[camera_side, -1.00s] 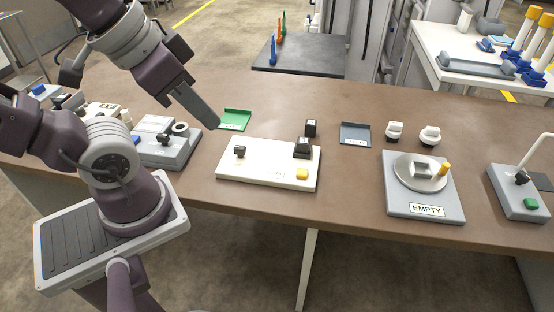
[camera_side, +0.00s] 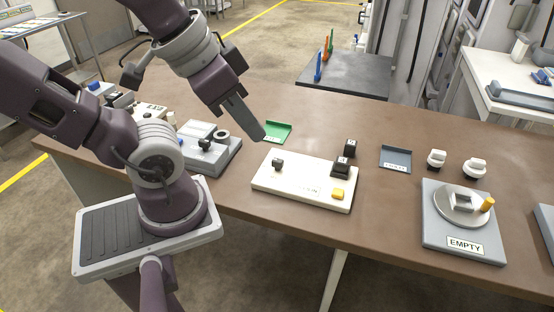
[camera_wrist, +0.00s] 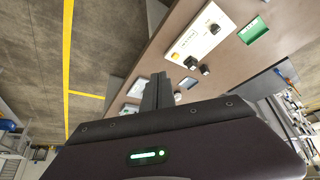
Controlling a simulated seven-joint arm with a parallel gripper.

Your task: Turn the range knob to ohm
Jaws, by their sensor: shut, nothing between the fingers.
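My gripper (camera_side: 254,131) is shut and empty. In the side view it hangs over the table between the grey device and the green tray, its fingers pointing down to the right. In the wrist view its fingers (camera_wrist: 158,88) show together as one dark block. A white panel (camera_side: 300,193) lies in front of it, with a small black knob (camera_side: 278,164) at its left and a yellow button (camera_side: 338,194) at its right. A grey device (camera_side: 222,158) to the left carries another black knob (camera_side: 205,145). No ohm marking is readable, so I cannot tell which knob is the range knob.
A green tray (camera_side: 279,129) lies behind the panel. Black blocks (camera_side: 341,169) stand at its right end. Farther right are a grey tray (camera_side: 396,160), white knob-like pieces (camera_side: 437,158) and a grey plate marked EMPTY (camera_side: 435,216). Bare tabletop lies between them.

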